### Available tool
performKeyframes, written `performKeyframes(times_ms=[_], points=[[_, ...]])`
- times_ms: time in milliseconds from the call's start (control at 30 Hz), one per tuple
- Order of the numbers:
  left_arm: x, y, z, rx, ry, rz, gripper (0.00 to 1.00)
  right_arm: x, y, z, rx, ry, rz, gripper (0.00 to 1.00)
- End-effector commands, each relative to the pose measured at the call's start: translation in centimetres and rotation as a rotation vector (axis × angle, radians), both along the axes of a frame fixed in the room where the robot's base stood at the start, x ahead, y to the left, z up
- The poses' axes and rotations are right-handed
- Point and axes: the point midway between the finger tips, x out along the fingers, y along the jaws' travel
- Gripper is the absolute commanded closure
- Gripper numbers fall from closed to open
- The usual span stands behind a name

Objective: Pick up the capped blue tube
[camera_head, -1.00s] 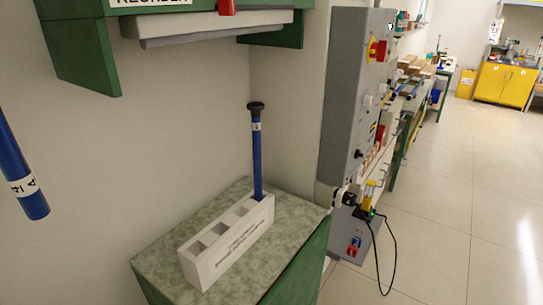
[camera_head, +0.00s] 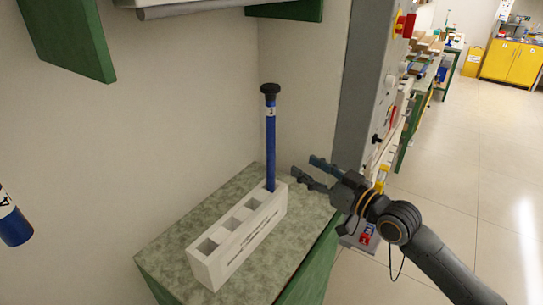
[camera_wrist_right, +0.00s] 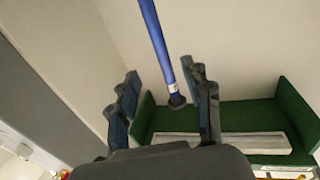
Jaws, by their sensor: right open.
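The capped blue tube (camera_head: 270,145) stands upright in the end slot of a white block rack (camera_head: 240,240), with a black cap (camera_head: 270,89) on top and a small white label below it. My right gripper (camera_head: 304,167) is open and empty, just right of the tube, with its fingers pointing towards it. In the right wrist view the tube (camera_wrist_right: 159,45) shows in the gap between my open fingers (camera_wrist_right: 160,80), not gripped. My left gripper is out of view.
The rack's other slots look empty. It sits on a green-topped stand (camera_head: 175,245) against the wall. Another blue tube (camera_head: 14,226) with a white label hangs at the left edge. A grey machine cabinet (camera_head: 365,80) stands behind my right gripper; a green shelf (camera_head: 70,40) is above.

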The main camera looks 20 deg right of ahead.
Motion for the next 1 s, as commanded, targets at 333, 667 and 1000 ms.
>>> performKeyframes(times_ms=[333, 667, 1000], points=[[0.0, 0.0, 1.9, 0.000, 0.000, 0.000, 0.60, 5.6, 2.5, 0.4, 0.007, -0.003, -0.001, 0.51], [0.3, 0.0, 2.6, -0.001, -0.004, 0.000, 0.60, 8.2, 3.8, 0.1, 0.004, 0.000, 0.000, 0.51], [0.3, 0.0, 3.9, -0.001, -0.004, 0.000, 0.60, 12.1, 5.5, -0.5, 0.004, -0.001, 0.000, 0.51]])
